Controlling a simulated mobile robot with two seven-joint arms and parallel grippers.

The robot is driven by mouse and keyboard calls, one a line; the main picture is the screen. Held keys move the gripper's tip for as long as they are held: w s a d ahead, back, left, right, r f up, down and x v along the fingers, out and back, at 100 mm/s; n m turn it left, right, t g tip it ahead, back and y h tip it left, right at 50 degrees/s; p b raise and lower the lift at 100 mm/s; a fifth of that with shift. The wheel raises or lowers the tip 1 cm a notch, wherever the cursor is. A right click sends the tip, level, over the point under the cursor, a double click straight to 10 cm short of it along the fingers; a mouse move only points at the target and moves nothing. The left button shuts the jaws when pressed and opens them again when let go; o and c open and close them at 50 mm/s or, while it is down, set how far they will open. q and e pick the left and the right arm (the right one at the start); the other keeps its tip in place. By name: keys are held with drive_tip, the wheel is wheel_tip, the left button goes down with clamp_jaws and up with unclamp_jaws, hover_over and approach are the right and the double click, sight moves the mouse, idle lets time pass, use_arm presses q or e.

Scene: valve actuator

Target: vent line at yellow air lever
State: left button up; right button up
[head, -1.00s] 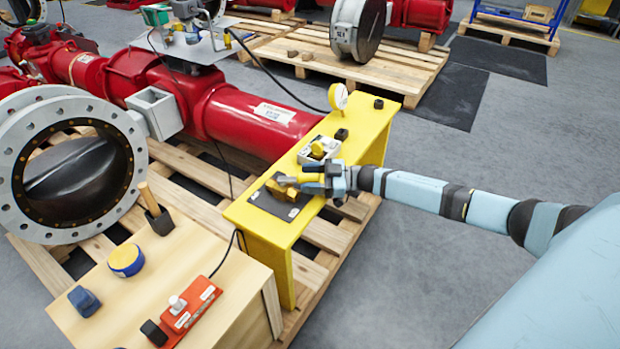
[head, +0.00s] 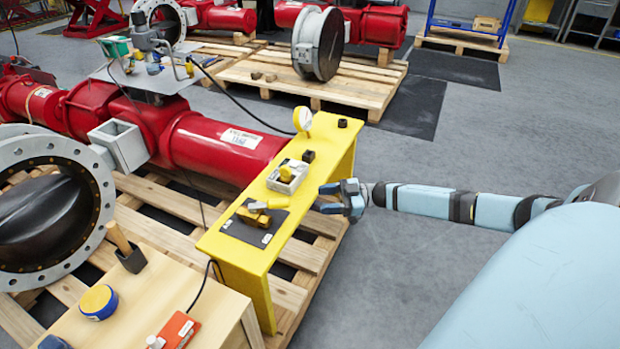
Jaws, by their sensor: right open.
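The yellow air lever (head: 257,205) sits on a brass valve body (head: 254,217) on a dark plate (head: 233,229) on top of the yellow bench (head: 222,244). My right gripper (head: 325,199) is open and empty, to the right of the lever and apart from it, just off the bench's right edge. Its fingers point left toward the bench. My left gripper is not in view.
A grey box with a yellow knob (head: 287,173), a black knob (head: 308,156) and a pressure gauge (head: 303,119) stand farther along the bench. A wooden table (head: 165,270) holds a blue-and-yellow tin (head: 98,301) and a red box (head: 179,331).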

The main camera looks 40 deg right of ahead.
drive_tip(key=shift+s+d, duration=0.25)
drive_tip(key=shift+d, duration=0.1)
